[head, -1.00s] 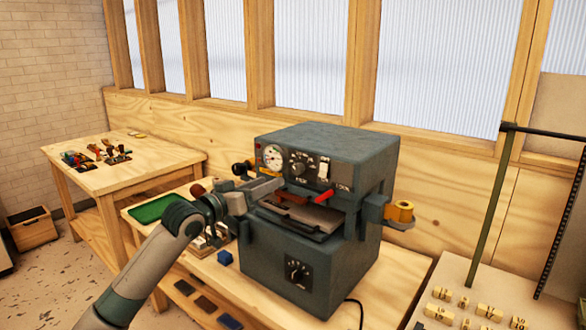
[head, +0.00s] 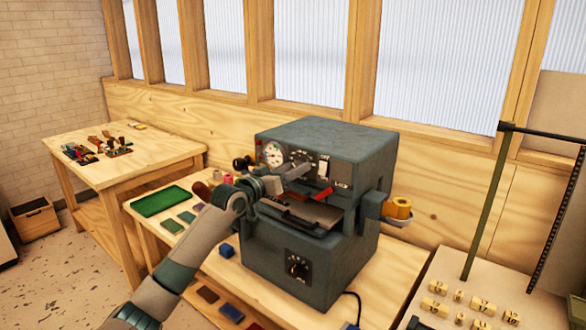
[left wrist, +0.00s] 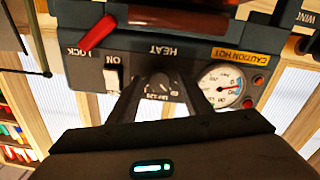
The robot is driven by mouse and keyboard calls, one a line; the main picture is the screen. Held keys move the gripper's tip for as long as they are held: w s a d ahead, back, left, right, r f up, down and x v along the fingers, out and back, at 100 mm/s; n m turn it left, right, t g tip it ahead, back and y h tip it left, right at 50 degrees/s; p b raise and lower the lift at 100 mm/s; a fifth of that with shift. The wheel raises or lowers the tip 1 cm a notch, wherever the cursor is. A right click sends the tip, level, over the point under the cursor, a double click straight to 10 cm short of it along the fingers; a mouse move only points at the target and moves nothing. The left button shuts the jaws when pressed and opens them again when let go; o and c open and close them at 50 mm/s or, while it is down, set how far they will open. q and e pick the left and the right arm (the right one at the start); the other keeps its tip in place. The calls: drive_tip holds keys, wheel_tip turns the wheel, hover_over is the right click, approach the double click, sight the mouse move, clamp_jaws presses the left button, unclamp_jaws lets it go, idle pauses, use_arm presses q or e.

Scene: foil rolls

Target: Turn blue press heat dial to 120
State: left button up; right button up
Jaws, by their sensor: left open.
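The blue-grey press (head: 325,145) stands on the wooden bench. Its heat dial (left wrist: 160,82) is a dark knob below the word HEAT in the upside-down left wrist view, with small markings partly hidden by my fingers. My left gripper (left wrist: 160,78) is open, with one finger on each side of the dial; I cannot tell whether they touch it. In the head view my left gripper (head: 292,173) is in front of the press's upper panel and covers part of the dial. My right gripper is not in view.
A round gauge (left wrist: 221,84) and an ON switch (left wrist: 112,78) flank the dial. A red lock lever (left wrist: 98,33) is close by. A lower dial (head: 298,267) is on the press base. A green tray (head: 160,200) and colour swatches lie left of the press.

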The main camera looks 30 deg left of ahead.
use_arm(q)
drive_tip(key=shift+c, duration=0.3)
drive_tip(key=c, duration=1)
drive_tip(key=shift+m, duration=0.5)
drive_tip(key=shift+m+b, duration=0.4)
drive_tip(key=shift+m, duration=0.5)
drive_tip(key=shift+r+m, duration=0.1)
drive_tip(key=shift+m, duration=1.1)
drive_tip(key=m, duration=0.2)
drive_tip(key=shift+m, duration=0.3)
drive_tip(key=shift+m+p, duration=0.7)
drive_tip(key=shift+m, duration=1.2)
